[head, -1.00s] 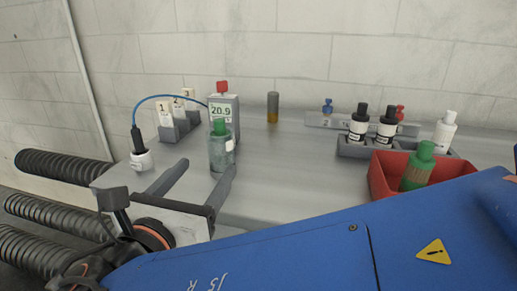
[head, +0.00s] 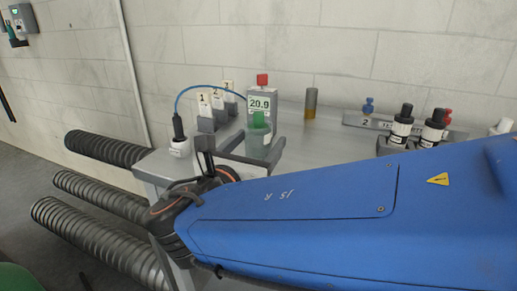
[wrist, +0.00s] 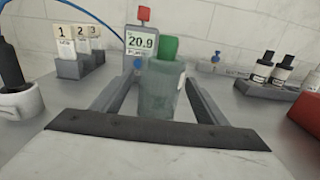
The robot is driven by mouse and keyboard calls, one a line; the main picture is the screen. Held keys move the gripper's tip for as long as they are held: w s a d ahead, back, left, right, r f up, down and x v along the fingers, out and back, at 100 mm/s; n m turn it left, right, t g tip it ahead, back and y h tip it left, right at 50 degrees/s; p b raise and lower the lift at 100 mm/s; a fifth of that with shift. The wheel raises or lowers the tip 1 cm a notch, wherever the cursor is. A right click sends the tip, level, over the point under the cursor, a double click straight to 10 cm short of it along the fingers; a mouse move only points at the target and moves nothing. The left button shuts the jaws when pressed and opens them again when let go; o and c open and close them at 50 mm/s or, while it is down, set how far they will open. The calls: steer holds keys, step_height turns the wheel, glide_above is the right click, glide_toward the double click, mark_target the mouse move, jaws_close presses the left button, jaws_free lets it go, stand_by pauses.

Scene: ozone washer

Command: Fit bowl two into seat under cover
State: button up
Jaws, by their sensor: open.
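No part is clearly recognisable as bowl two, the seat or the cover. A clear glass vessel with a green cap stands upright on the grey bench, in the head view (head: 257,143) and the wrist view (wrist: 163,88). My gripper (wrist: 158,92) is open, with one finger on each side of the vessel. Whether either finger touches it, I cannot tell. In the head view my gripper (head: 256,150) is partly hidden by my blue arm. Behind the vessel is a grey box (head: 262,102) with a red knob and a display reading 20.9.
Number cards 1, 2 and 3 (head: 204,104) stand in grey holders at the left. A white base (head: 180,148) with a black plug and blue cable is nearby. Ribbed hoses (head: 95,235) hang left of the bench.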

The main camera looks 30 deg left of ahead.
mark_target(258, 113)
steer(key=shift+w, duration=0.15)
steer(key=shift+c, duration=0.3)
steer(key=c, duration=1.3)
step_height(258, 113, up, 10)
steer(key=shift+r, duration=0.1)
